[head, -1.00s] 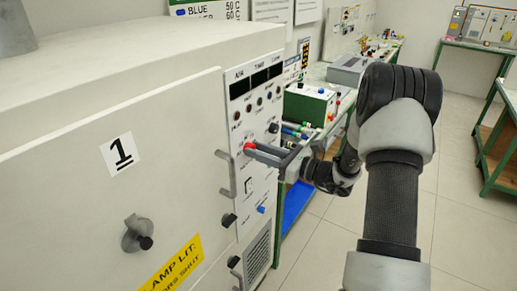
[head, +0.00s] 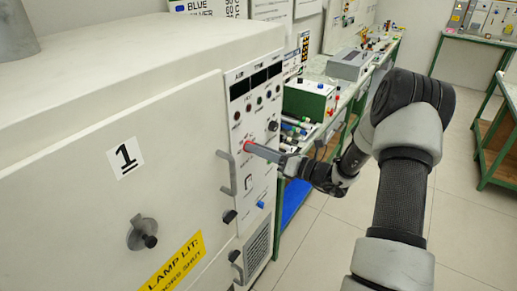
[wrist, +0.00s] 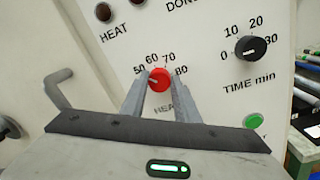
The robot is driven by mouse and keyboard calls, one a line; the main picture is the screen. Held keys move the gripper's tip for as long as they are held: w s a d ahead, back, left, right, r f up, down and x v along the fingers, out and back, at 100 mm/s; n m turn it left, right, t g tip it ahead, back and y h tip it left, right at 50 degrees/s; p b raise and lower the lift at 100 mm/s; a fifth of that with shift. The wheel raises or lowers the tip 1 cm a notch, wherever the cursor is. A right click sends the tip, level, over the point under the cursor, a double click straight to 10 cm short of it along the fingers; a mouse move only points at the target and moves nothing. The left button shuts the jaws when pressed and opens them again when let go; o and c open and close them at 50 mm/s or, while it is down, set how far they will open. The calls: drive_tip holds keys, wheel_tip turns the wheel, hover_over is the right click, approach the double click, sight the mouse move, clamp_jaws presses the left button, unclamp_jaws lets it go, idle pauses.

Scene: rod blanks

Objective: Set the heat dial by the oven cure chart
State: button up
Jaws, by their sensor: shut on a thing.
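The red heat dial (wrist: 159,80) sits on the white control panel of oven 1, with a scale of 50, 60, 70 and 80 around its top. Its small pale mark is too small to read for certain. My gripper (wrist: 159,83) is shut on the dial, one finger on each side. In the head view, my gripper (head: 256,150) reaches the panel from the right, and only a little red of the dial (head: 247,146) shows.
The black time dial (wrist: 251,46) is right of the heat dial, and a green button (wrist: 255,121) is below it. A grey handle (head: 228,174) sticks out left of my gripper. A green box (head: 309,101) stands on the bench behind. Open floor lies at right.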

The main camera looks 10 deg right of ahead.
drive_tip(key=o, duration=1)
drive_tip(key=shift+o, duration=0.2)
drive_tip(key=b+v, duration=0.2)
drive_tip(key=v, duration=1.5)
drive_tip(key=shift+d, duration=0.25)
drive_tip(key=shift+s, duration=0.1)
